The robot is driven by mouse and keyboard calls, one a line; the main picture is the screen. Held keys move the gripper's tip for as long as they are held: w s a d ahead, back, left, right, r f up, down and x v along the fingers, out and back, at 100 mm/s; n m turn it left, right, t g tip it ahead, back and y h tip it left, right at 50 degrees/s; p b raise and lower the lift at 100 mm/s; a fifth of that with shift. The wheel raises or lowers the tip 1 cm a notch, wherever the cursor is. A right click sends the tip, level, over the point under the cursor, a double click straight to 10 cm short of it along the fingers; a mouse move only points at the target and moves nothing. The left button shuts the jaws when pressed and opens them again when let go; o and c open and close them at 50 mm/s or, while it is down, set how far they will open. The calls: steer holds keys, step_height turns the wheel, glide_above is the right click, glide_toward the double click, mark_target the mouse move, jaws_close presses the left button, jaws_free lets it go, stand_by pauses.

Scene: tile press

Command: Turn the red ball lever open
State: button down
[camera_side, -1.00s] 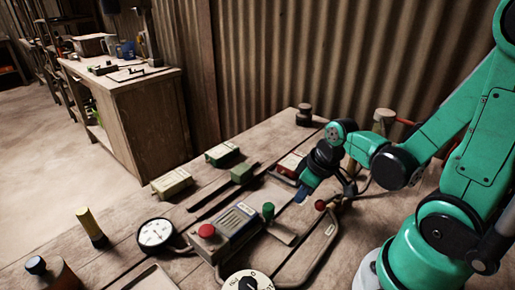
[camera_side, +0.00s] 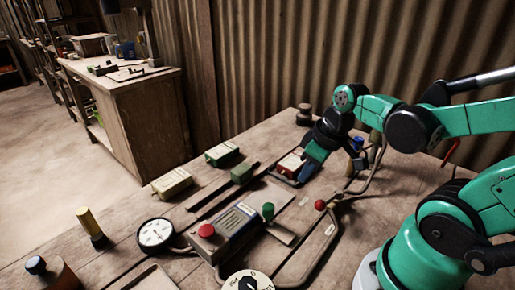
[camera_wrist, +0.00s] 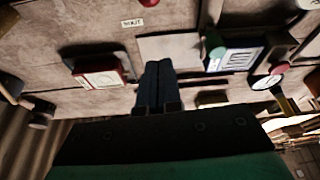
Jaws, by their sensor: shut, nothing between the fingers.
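The red ball (camera_side: 320,205) sits at the bench end of a bent pipe (camera_side: 332,240), in the middle right of the side view. In the wrist view the red ball (camera_wrist: 148,2) is cut off by the top edge. My gripper (camera_side: 303,178) is shut and empty, above the bench and apart from the ball, up and left of it in the side view. In the wrist view its dark fingers (camera_wrist: 157,66) are together and point at the plate. The ball's mounting is too small to make out.
A red box (camera_side: 291,163) stands close behind my gripper. A green knob (camera_side: 268,209), a grey box with a red button (camera_side: 207,230), and a gauge (camera_side: 156,233) lie to the left. A blue knob (camera_side: 356,143) and corrugated wall (camera_side: 300,60) are behind.

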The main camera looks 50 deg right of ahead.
mark_target(330, 198)
steer(key=shift+w+v, duration=0.25)
steer(key=shift+v, duration=2.7)
steer(key=shift+w+x, duration=0.2)
steer(key=shift+x, duration=4.5)
steer(key=shift+d+f, duration=0.1)
steer(key=shift+f, duration=0.05)
steer(key=shift+s+f, duration=0.15)
steer(key=shift+s, duration=0.8)
steer(key=shift+s+f, duration=0.15)
steer(key=shift+s, duration=0.85)
